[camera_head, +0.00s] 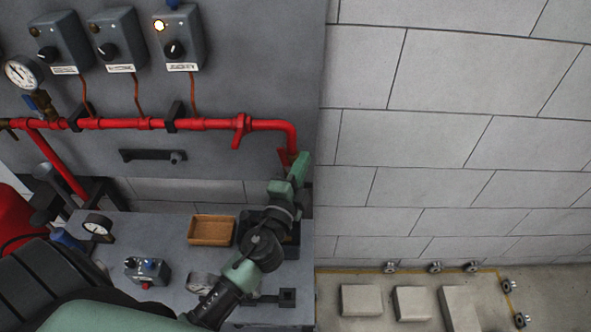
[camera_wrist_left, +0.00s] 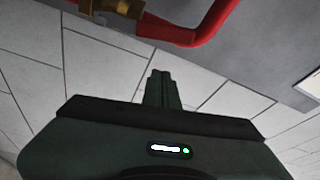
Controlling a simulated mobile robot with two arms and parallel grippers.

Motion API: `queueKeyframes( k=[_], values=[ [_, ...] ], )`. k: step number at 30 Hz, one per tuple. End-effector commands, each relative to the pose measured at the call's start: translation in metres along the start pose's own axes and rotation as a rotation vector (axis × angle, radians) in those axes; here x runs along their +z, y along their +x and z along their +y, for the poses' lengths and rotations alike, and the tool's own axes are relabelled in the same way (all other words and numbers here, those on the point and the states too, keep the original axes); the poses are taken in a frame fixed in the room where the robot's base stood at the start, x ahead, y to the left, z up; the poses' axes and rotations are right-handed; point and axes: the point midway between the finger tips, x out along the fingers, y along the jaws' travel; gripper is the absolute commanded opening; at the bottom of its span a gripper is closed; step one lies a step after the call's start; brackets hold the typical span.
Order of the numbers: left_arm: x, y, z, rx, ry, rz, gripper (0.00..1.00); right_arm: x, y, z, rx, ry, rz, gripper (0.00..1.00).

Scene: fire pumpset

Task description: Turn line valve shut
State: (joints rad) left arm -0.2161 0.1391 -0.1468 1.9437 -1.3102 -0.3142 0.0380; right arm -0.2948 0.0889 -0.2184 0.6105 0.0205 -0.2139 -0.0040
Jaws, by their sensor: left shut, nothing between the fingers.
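A red pipe (camera_head: 215,124) runs along the grey panel and bends down at its right end. In the left wrist view a brass fitting (camera_wrist_left: 122,8), which looks like a valve body, sits at the end of the bent red pipe (camera_wrist_left: 212,22). In the head view a red piece (camera_head: 284,158) shows below the bend, partly hidden by my left gripper. My left gripper (camera_head: 302,160) is shut and empty, just below the bend. Its closed fingers (camera_wrist_left: 161,78) point up, apart from the brass fitting in the wrist view. My right gripper is out of view.
Control boxes (camera_head: 180,38) and a gauge (camera_head: 20,72) are on the panel. A short red fitting (camera_head: 241,130) stands on the pipe. Below, the bench (camera_head: 185,225) holds a wooden tray (camera_head: 211,230) and a small switch box (camera_head: 147,271). The block wall (camera_head: 430,130) to the right is bare.

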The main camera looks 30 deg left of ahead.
Motion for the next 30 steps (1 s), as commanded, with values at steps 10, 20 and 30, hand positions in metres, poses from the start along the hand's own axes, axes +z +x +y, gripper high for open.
queueKeyframes(
  k=[10, 20, 30],
  values=[
    [0.034, -0.002, 0.001, 0.001, 0.001, 0.001, 0.00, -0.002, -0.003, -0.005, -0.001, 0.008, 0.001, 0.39],
    [0.038, -0.003, 0.001, 0.000, 0.000, 0.001, 0.00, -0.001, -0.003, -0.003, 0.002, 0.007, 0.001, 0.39],
    [0.042, -0.005, 0.004, -0.014, -0.039, 0.000, 0.00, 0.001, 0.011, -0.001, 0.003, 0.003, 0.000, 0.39]
  ],
)
